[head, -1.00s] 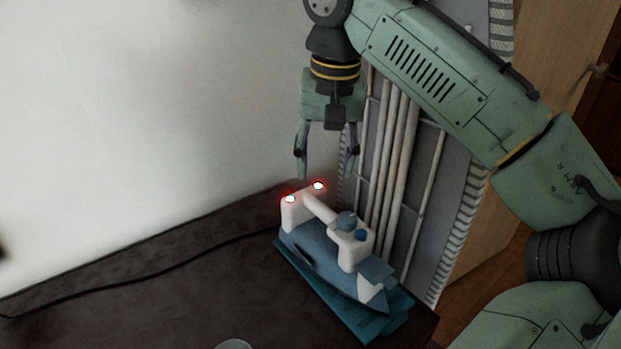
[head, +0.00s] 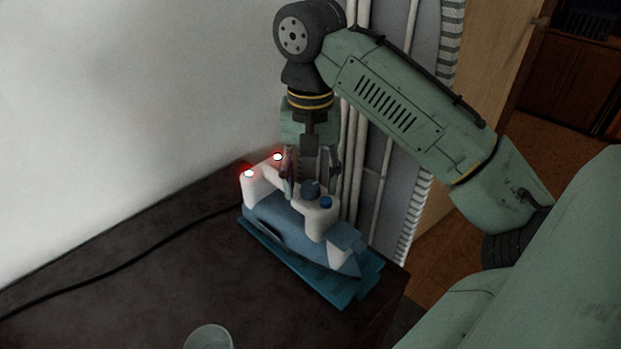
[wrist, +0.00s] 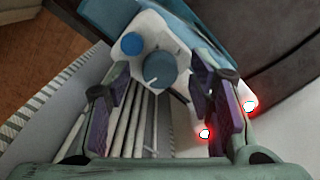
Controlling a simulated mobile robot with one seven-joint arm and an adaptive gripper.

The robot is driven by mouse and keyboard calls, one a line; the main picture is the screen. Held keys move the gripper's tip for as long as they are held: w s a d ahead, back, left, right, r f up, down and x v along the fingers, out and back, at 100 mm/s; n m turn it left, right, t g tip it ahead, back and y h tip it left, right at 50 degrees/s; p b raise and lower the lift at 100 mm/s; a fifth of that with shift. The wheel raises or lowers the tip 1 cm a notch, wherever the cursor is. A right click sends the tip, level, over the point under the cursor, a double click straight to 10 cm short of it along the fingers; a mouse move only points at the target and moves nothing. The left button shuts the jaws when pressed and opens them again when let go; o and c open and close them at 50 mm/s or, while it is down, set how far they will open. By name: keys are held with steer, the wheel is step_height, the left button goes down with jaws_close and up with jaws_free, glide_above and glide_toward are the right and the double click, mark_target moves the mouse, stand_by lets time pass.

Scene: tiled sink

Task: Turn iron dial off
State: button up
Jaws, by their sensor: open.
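A blue and white iron (head: 285,222) lies on a teal base (head: 345,288) near the table's right corner. Its round dark blue dial (head: 310,188) sits on the white handle, beside a smaller blue button (head: 326,202). Two red lights glow at the handle's other end. My gripper (head: 307,178) points down, open, with its fingers just above and around the dial in the picture. In the wrist view the dial (wrist: 160,69) shows between and slightly beyond the fingertips, with a white pointer mark. I see no clear contact with it.
A dark table (head: 130,275) carries the iron, with a black cable (head: 120,265) running left. A clear glass (head: 208,338) stands at the front edge of the view. A radiator with white pipes (head: 362,150) is close behind the iron and gripper.

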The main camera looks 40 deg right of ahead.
jaws_close()
stand_by(0.7)
steer(key=shift+r+n+p, duration=0.15)
steer(key=shift+n+p, duration=0.15)
steer(key=shift+p, duration=0.35)
steer(key=shift+r+n+p, duration=0.1)
steer(key=shift+n+p, duration=0.5)
steer(key=shift+p, duration=0.3)
steer(key=n+p, duration=0.3)
steer(key=p, duration=0.1)
steer(key=n+p, duration=0.3)
steer(key=n, duration=0.1)
steer(key=shift+f+n+p, duration=0.2)
steer(key=shift+n+p, duration=0.7)
steer(key=shift+n, duration=0.8)
